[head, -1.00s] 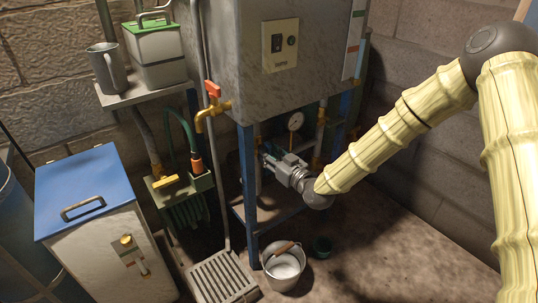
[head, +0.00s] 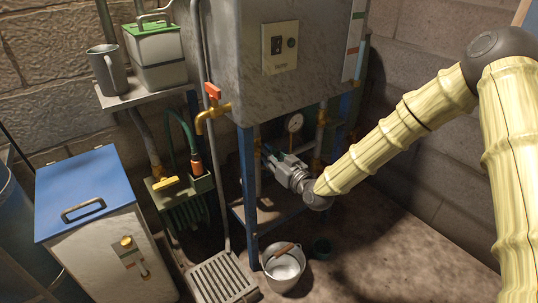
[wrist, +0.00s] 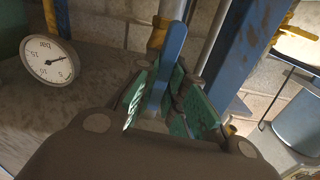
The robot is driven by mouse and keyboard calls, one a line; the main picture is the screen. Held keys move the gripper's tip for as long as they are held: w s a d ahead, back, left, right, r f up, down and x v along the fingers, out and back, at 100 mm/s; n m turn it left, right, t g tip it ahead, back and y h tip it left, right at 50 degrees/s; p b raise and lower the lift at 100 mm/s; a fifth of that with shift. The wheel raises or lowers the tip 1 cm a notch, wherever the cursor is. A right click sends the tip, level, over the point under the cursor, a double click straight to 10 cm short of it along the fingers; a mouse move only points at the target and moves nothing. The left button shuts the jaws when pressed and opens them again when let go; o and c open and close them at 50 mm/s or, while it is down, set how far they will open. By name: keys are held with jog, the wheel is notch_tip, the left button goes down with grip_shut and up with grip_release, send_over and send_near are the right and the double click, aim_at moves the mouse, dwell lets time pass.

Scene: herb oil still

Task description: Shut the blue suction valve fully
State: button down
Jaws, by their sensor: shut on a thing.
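The blue valve handle (wrist: 172,52) stands nearly upright in the wrist view, a flat blue lever. My gripper (wrist: 160,102) has its green finger pads on either side of the lever's near end and is shut on it. In the head view my gripper (head: 271,158) reaches under the grey tank, between the frame's legs. The lever is too small and too covered by the gripper to make out clearly there. The valve body is mostly hidden.
A pressure gauge (head: 294,123) is close behind my gripper; it also shows in the wrist view (wrist: 50,61). A blue frame leg (head: 249,185) stands left of the gripper. A bucket (head: 285,273) is on the floor below. The floor at right is clear.

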jog(key=m, duration=0.2)
jog(key=m+p, duration=0.1)
jog(key=m, duration=0.2)
jog(key=shift+d+f, duration=0.1)
jog(key=shift+d, duration=0.1)
jog(key=shift+w+d+f+m+b, duration=0.1)
jog(key=shift+f+m+b, duration=0.1)
jog(key=shift+m, duration=1.85)
jog(key=shift+w+d+f+m+b, duration=0.1)
jog(key=shift+f+m+b, duration=0.15)
jog(key=shift+m, duration=1.75)
jog(key=shift+d+f+m+b, duration=0.1)
jog(key=shift+f+m+b, duration=0.1)
jog(key=shift+m, duration=1.85)
jog(key=shift+a, duration=0.1)
jog(key=c, duration=1.5)
grip_release()
jog(key=shift+r, duration=0.1)
jog(key=v, duration=1.2)
